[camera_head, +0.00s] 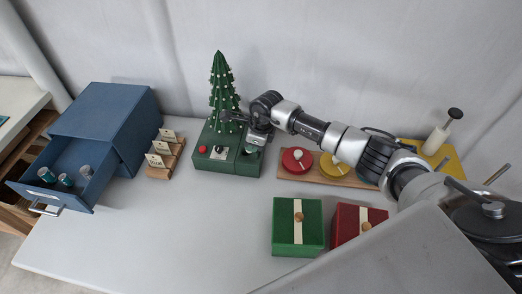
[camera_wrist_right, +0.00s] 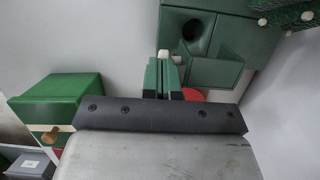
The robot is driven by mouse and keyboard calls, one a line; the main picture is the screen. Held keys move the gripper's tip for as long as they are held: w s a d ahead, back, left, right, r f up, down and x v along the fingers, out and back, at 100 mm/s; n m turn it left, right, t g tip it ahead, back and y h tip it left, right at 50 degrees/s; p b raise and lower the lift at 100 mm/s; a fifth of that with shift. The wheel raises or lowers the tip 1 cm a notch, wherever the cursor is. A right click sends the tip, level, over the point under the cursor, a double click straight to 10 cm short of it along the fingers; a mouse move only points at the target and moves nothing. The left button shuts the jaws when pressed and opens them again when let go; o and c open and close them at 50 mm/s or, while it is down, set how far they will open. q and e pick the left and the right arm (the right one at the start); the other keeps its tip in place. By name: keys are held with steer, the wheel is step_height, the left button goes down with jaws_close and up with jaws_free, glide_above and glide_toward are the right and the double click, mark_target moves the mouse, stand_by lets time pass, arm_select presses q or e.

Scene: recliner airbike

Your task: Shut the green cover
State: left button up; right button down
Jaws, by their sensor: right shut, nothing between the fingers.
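The green box (camera_head: 248,162) at the right of the tree's green base stands at the back of the table. In the right wrist view it shows a dark round opening (camera_wrist_right: 194,38) and a slanted green panel (camera_wrist_right: 215,68) beside it, which looks like the cover standing open. My right gripper (camera_wrist_right: 163,72) is shut and empty, its fingertips close to the box and a small pale knob (camera_wrist_right: 163,53). In the head view the right gripper (camera_head: 254,146) points down over the box and hides part of it. Whether it touches the panel I cannot tell. My left gripper is not in view.
A green tree (camera_head: 222,85) rises beside my right wrist. A red button (camera_head: 203,149) sits on its base. A wooden board (camera_head: 340,178) with red and yellow discs lies right. A green gift box (camera_head: 285,225) and red gift box (camera_head: 345,225) stand in front. A blue drawer unit (camera_head: 125,105) is left, drawer open.

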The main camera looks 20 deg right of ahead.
mark_target(235, 162)
steer(key=shift+w+a+f+g+h+b, duration=0.15)
steer(key=shift+w+a+g+h+b, duration=0.15)
steer(key=shift+h+b, duration=0.1)
steer(key=h+b, duration=0.1)
steer(key=a+g+h+b, duration=0.1)
steer(key=shift+w+f+b, duration=0.3)
steer(key=shift+w+b, duration=0.05)
steer(key=shift+g, duration=0.3)
steer(key=w+a+f+b, duration=0.1)
steer(key=f+b, duration=0.1)
steer(key=b, duration=0.3)
steer(key=w+a+f+b, duration=0.1)
steer(key=a+f+b, duration=0.1)
steer(key=b, duration=0.3)
steer(key=shift+w+a+b, duration=0.15)
steer(key=shift+b, duration=0.25)
steer(key=shift+w+a+f+b, duration=0.1)
steer(key=shift+a+f+b, duration=0.15)
steer(key=shift+f+b, duration=0.95)
steer(key=shift+r, duration=0.25)
steer(key=shift+r, duration=0.1)
